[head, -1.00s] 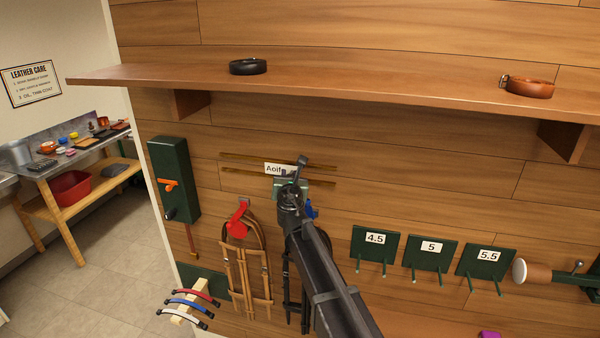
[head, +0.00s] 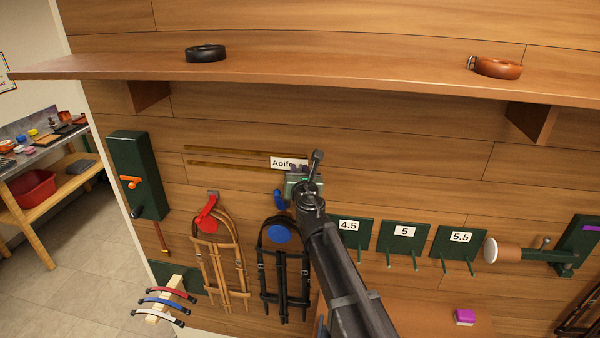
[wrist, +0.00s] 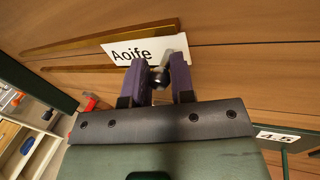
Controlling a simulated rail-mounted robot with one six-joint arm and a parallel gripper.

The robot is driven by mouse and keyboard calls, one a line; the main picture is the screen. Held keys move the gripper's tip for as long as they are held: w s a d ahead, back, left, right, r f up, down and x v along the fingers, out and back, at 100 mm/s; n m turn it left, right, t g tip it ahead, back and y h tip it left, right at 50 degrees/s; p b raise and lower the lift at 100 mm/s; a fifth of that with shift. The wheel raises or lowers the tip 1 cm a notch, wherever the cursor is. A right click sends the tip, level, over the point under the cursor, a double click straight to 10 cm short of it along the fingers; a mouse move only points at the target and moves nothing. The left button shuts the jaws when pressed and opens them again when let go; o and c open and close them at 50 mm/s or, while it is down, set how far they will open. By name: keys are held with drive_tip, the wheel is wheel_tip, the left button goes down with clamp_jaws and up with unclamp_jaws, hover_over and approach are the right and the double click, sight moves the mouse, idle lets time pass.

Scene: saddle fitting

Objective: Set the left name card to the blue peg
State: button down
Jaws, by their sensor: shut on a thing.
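The white name card reading "Aoife" (head: 283,162) sits at the right end of the visible brass rails (head: 225,158). My gripper (head: 303,175) covers its right part. In the wrist view the card (wrist: 126,52) lies slightly tilted in the picture, and the purple fingers of my gripper (wrist: 157,70) are shut on a small grey knob (wrist: 158,77) at its lower front. The blue peg (head: 279,199) is just below the card and slightly left of my gripper. A black bridle with a blue disc (head: 278,234) hangs under it. No second name card shows.
A red peg (head: 207,208) with a tan bridle (head: 220,265) is to the left. Green plates, including the 4.5 one (head: 349,230), with prongs are to the right. A wooden shelf (head: 330,75) juts out above. A green box (head: 137,175) is at far left.

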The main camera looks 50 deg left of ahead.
drive_tip(key=c, duration=1)
unclamp_jaws()
drive_tip(key=shift+w, duration=0.3)
drive_tip(key=shift+s, duration=0.15)
drive_tip(key=v, duration=1)
drive_tip(key=shift+s+d, duration=0.25)
drive_tip(key=shift+d, duration=0.1)
